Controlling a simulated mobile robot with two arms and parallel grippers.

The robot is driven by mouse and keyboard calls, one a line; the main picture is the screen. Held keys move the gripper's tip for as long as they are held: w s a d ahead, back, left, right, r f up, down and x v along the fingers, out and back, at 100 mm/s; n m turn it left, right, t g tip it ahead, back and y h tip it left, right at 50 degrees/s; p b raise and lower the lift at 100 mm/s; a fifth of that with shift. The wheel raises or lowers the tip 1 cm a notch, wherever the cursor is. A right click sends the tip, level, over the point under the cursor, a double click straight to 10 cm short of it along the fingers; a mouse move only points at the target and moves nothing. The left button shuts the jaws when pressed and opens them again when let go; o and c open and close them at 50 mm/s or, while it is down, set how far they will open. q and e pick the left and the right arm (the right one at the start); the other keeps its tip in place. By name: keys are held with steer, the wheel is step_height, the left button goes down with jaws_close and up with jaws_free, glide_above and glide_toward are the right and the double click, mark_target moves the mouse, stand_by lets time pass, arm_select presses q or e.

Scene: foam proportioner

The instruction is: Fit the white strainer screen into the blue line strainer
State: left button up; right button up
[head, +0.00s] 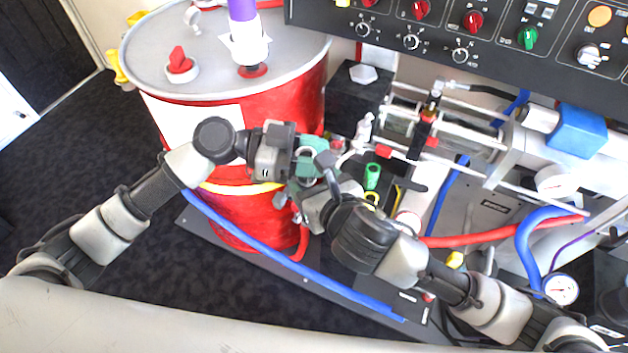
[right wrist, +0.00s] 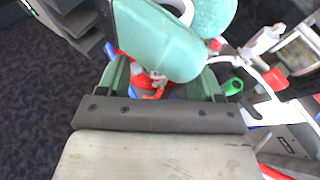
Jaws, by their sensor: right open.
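My left gripper (head: 305,152) is in front of the red drum, with its green fingers close around a pale white ring-like piece, probably the white strainer screen (right wrist: 181,10). Only a small part of that piece shows between the green pads in the right wrist view. My right gripper (head: 308,178) is just below and beside the left one. Its green fingers are apart in the right wrist view (right wrist: 163,85), with the left gripper's pads partly in front of them. I cannot pick out the blue line strainer with certainty; the two grippers hide part of the area.
The red drum (head: 240,130) with a grey lid stands behind my left gripper. The control panel (head: 500,45), clear cylinder and pipes lie at back right. A green capped fitting (head: 372,176) and red hose (head: 480,236) are close to my right arm. Dark floor is free at left.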

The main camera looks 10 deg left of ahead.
steer(key=shift+w+a, duration=0.1)
steer(key=shift+w, duration=0.05)
steer(key=shift+c, duration=0.3)
steer(key=c, duration=1)
arm_select(q)
steer(key=o, duration=1)
arm_select(e)
steer(key=shift+o, duration=0.2)
arm_select(q)
steer(key=shift+a, duration=0.1)
